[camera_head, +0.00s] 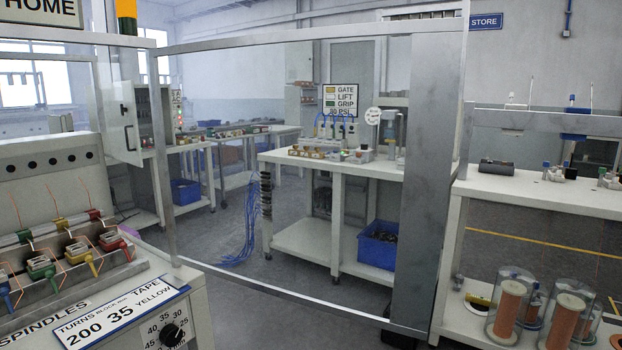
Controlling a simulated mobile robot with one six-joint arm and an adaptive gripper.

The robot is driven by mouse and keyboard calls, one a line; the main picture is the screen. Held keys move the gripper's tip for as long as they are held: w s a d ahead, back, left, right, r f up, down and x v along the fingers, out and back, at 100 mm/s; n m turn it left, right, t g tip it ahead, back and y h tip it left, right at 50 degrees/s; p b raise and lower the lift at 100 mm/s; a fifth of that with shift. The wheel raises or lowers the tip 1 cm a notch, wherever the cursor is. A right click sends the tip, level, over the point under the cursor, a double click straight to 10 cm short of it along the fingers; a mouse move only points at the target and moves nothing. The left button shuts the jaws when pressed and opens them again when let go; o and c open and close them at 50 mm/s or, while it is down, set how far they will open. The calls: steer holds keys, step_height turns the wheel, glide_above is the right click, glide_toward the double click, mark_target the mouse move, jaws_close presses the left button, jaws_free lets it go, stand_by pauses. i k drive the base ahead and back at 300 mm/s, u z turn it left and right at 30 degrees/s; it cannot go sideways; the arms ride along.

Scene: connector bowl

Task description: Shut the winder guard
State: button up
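The winder (60,250) stands at the left, with a sloped bed of coloured bobbins and copper wires, a label reading "TURNS 200, TAPE 35 YELLOW" and a black dial (172,335). The winder guard (430,180) looks to be the large clear panel in a grey metal frame. It stands open, reaching from the winder's right side across the middle of the view. Its broad right upright looks nearest to me. The bobbins are uncovered. I cannot make out a handle on the guard. My gripper is not in view.
Through the panel, a white bench (340,160) holds small devices, with a blue bin (378,245) below. A white rack (545,195) with copper spools (508,305) on its lower shelf stands close by the guard's right edge. Grey floor shows behind the panel.

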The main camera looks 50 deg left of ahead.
mark_target(437, 47)
steer(key=u, duration=0.05)
steer(key=i, duration=2.15)
steer(key=u, duration=2.05)
steer(key=i, duration=0.3)
